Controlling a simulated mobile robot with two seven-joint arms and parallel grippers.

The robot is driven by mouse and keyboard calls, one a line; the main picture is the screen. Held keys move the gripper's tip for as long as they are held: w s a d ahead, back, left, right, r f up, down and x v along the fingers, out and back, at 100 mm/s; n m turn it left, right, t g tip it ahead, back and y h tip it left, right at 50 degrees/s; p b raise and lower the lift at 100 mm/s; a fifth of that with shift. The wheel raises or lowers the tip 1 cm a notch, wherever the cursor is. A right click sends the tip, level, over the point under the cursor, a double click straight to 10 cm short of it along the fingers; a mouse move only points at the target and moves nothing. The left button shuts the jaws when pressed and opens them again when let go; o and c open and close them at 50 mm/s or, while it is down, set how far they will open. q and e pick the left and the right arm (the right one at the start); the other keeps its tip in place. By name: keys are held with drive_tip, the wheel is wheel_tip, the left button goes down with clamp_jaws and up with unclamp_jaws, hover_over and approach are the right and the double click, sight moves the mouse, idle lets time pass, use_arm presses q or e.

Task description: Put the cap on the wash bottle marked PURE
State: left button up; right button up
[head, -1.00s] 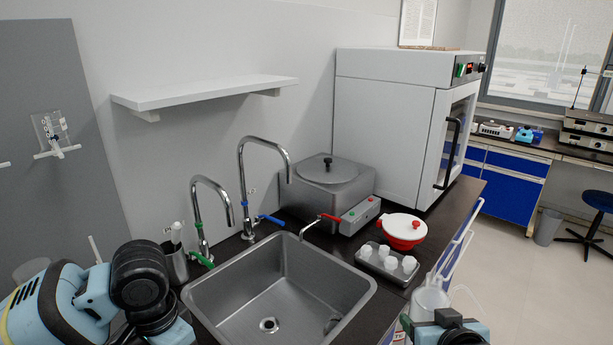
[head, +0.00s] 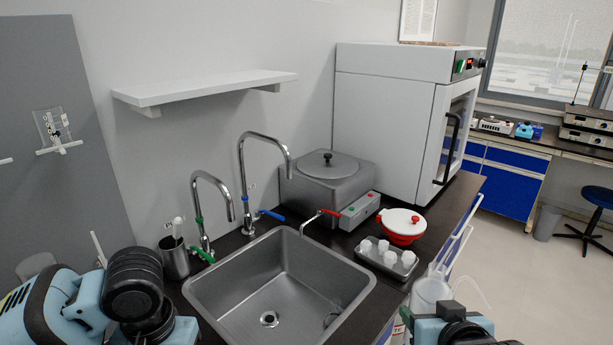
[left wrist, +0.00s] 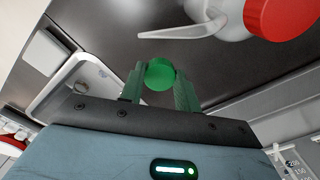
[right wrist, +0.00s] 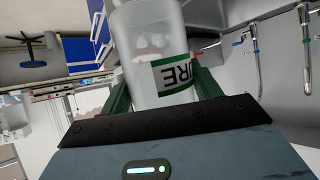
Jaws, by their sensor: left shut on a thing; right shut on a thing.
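The wash bottle marked PURE (right wrist: 152,45) is translucent white with a green-edged label, which shows upside down in the right wrist view. My right gripper (right wrist: 165,90) is shut around its body. In the head view the bottle (head: 430,293) is at the lower right, in front of the counter edge, above my right gripper. My left gripper (left wrist: 159,82) is shut on a green round piece, apparently the cap (left wrist: 159,73), held between its fingertips. The left fingers are out of the head view. The bottle's mouth cannot be made out clearly.
A metal sink (head: 235,325) lies between my arms, with taps behind it. A tray (head: 408,266) of several white pieces and a red pot with a white lid (head: 402,222) stand right of it. A red-capped item with a white spout (left wrist: 285,15) shows in the left wrist view.

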sight(439, 290)
drive_tip(key=shift+r, duration=0.2)
use_arm(q)
wheel_tip(439, 290, up, 4)
drive_tip(key=shift+f+p, duration=0.25)
drive_tip(key=shift+p, duration=0.75)
use_arm(e)
wheel_tip(439, 290, up, 6)
drive_tip(key=shift+f, duration=0.1)
use_arm(q)
wheel_tip(439, 290, up, 11)
use_arm(e)
drive_tip(key=shift+t, duration=0.5)
use_arm(q)
wheel_tip(439, 290, down, 15)
drive_tip(key=shift+r+b, duration=0.2)
drive_tip(key=shift+b, duration=0.8)
use_arm(e)
drive_tip(key=shift+g, duration=0.5)
wheel_tip(439, 290, down, 6)
drive_tip(key=shift+f, duration=0.1)
drive_tip(key=s+a+f+n+g+y, duration=0.1)
drive_tip(key=a+n+y, duration=0.2)
drive_tip(key=a, duration=0.5)
drive_tip(key=s+a+n+g+y, duration=0.1)
drive_tip(key=a+n+y, duration=0.3)
drive_tip(key=a, duration=0.3)
drive_tip(key=shift+a+f+n+g+y, duration=0.3)
drive_tip(key=shift+a+f+n+g, duration=0.1)
drive_tip(key=shift+n, duration=0.1)
